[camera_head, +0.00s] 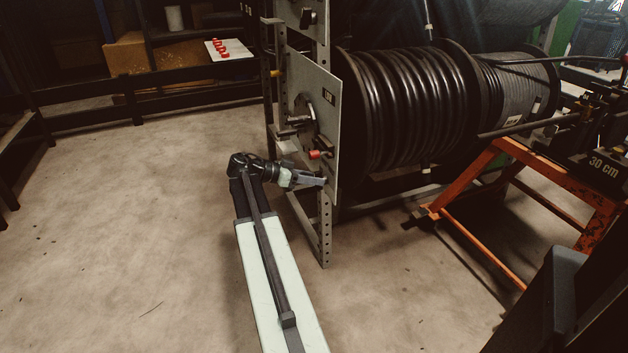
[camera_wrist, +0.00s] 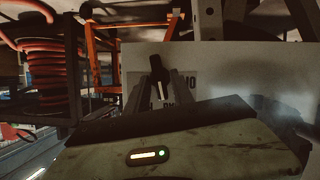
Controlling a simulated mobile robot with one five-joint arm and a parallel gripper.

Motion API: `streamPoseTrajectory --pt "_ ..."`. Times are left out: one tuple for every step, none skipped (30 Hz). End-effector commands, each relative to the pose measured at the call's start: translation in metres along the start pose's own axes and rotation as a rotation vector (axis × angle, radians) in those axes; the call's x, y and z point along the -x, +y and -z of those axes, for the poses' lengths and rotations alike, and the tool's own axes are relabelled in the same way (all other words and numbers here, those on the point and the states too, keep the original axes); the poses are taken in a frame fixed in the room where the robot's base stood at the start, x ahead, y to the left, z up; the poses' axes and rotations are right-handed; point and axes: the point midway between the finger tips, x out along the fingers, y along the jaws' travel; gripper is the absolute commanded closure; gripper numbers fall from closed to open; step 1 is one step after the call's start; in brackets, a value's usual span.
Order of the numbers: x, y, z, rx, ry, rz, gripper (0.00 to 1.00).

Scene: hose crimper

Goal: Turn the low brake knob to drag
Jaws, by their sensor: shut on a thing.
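The low brake knob (camera_wrist: 157,70) is black with a pale pointer line and stands out from a grey plate in the wrist view. A label (camera_wrist: 190,82) shows behind it, mostly covered, so the setting it points to cannot be read. My gripper (camera_wrist: 158,88) has one finger on each side of the knob and is shut on it. In the head view my gripper (camera_head: 317,183) is at the lower edge of the grey plate (camera_head: 328,95), and the knob itself is hidden there.
A red-tipped handle (camera_head: 315,154) and a round dial (camera_head: 304,115) sit just above my gripper. A large hose reel (camera_head: 410,105) is behind the plate. An orange stand (camera_head: 475,180) is to the right. The concrete floor (camera_head: 130,210) at left is clear.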

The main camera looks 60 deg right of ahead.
Motion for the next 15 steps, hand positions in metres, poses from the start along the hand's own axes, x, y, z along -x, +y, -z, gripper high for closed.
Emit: streamPoseTrajectory --pt "-0.0003 -0.0019 -0.0024 0.033 -0.005 -0.016 1.0" --pt "-0.0004 -0.0022 -0.0025 0.054 -0.005 -0.025 1.0" --pt "-0.0005 -0.0022 -0.0026 0.081 -0.005 -0.037 1.0" --pt "-0.0005 -0.0024 -0.0028 0.101 -0.006 -0.045 1.0" --pt "-0.0006 -0.0026 -0.0028 0.119 -0.006 -0.052 1.0" --pt "-0.0006 -0.0027 -0.003 0.142 -0.006 -0.061 1.0" --pt "-0.0006 -0.0027 -0.003 0.159 -0.007 -0.069 1.0" --pt "-0.0007 -0.0027 -0.003 0.174 -0.007 -0.075 1.0" --pt "-0.0007 -0.0029 -0.003 0.193 -0.007 -0.082 1.0" --pt "-0.0007 -0.0029 -0.0029 0.206 -0.007 -0.087 1.0" --pt "-0.0007 -0.0029 -0.0029 0.218 -0.007 -0.092 1.0" --pt "-0.0007 -0.0027 -0.0028 0.232 -0.007 -0.099 1.0" --pt "-0.0007 -0.0027 -0.0027 0.243 -0.007 -0.103 1.0" --pt "-0.0007 -0.0026 -0.0026 0.251 -0.007 -0.107 1.0" --pt "-0.0007 -0.0027 -0.0024 0.261 -0.007 -0.11 1.0"
